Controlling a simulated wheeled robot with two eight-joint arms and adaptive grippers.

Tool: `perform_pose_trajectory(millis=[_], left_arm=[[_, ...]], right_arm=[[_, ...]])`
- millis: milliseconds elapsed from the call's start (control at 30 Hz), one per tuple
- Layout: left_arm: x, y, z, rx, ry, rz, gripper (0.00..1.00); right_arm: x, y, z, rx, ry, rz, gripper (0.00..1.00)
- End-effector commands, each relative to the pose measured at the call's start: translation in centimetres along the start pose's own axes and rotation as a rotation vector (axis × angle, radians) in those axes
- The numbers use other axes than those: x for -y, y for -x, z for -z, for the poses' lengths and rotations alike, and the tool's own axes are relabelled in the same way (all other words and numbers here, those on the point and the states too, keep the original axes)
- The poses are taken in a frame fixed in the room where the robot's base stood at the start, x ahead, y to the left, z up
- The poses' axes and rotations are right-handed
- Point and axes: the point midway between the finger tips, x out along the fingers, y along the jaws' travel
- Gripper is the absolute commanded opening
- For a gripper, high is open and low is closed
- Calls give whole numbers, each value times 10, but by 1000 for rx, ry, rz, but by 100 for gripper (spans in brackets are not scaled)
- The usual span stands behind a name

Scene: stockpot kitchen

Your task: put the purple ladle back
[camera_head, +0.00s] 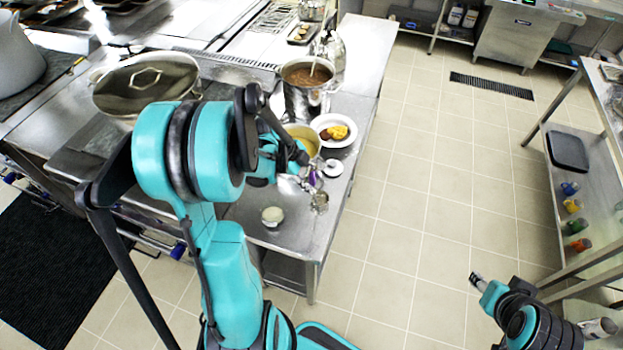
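A small purple part, which looks like the purple ladle's handle (313,178), shows at the front end of my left gripper (305,176). A shiny metal piece (320,202) sits just below it. I cannot tell if it is the ladle's bowl. My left gripper is over the steel counter, beside a pot of yellow soup (306,138). Its fingers are small and partly hidden by the wrist, so their grip on the handle is unclear. My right gripper (478,282) is low at the right over the floor, away from the counter.
A pot of brown stew (306,74) and a white plate of food (334,130) stand behind. A small cup (272,216) is near the counter's front. A large lidded pot (146,84) is at left. A steel shelf (590,190) stands right; the tiled floor between is clear.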

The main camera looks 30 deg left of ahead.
Motion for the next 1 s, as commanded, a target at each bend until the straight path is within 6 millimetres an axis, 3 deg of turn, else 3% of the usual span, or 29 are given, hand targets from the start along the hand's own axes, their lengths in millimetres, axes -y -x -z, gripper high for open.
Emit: perform_pose_trajectory(millis=[533, 700, 1000], left_arm=[[0, 105, 1, 0, 1, 1, 34], [0, 119, 0, 0, 1, 1, 34], [0, 121, 0, 0, 0, 0, 34]], right_arm=[[0, 11, 8, 0, 0, 0, 44], [0, 12, 9, 0, 0, 0, 44], [0, 12, 9, 0, 0, 0, 44]])
